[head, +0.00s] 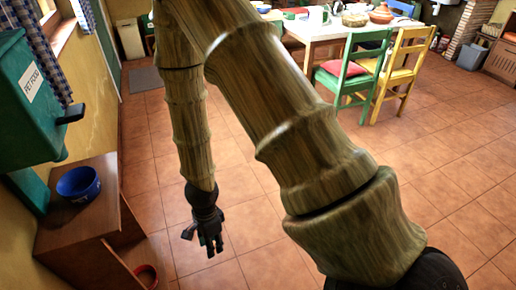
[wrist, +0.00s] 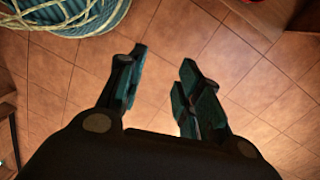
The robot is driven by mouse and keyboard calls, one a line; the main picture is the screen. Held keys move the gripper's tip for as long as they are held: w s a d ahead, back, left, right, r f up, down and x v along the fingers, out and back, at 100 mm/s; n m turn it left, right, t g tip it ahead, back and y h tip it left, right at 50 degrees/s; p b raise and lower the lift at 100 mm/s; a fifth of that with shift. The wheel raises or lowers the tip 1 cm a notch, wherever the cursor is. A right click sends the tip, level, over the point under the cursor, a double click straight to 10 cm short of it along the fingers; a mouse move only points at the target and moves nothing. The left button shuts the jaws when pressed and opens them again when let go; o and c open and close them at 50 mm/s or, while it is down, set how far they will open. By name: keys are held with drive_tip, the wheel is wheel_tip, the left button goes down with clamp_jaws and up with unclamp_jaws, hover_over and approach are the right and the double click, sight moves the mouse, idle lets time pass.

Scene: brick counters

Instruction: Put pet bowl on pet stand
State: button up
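A blue bowl (head: 78,184) with pale markings sits upright on a brown wooden stand (head: 95,232) at the left wall. Below a green dispenser, it looks like the pet bowl. A red rim (head: 146,276) shows low beside the wooden stand, mostly cut off; I cannot tell whether it is a bowl or part of the pet stand. My gripper (head: 204,240) hangs over the tiled floor, right of the wooden stand and apart from the blue bowl. In the wrist view my gripper (wrist: 163,58) has its fingers spread with only floor between them.
The green dispenser (head: 38,105) labelled "PET FOOD" juts from the left wall. A teal woven basket (wrist: 75,18) shows at the wrist view's upper left. A white table (head: 318,29) with green (head: 352,85) and yellow (head: 402,75) chairs stands behind. The tiled floor at right is clear.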

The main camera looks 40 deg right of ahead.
drive_tip(key=s+d+f+n+h, duration=0.3)
drive_tip(key=s+d+f+n, duration=0.45)
drive_tip(key=s+n, duration=0.3)
drive_tip(key=s+a+f+n+t+y, duration=0.1)
drive_tip(key=s+a+f+n+y, duration=0.1)
drive_tip(key=s+a+f+n, duration=0.2)
drive_tip(key=s+f+n, duration=0.2)
drive_tip(key=s+n, duration=0.1)
drive_tip(key=n, duration=0.1)
drive_tip(key=shift+s, duration=0.25)
drive_tip(key=shift+f, duration=0.1)
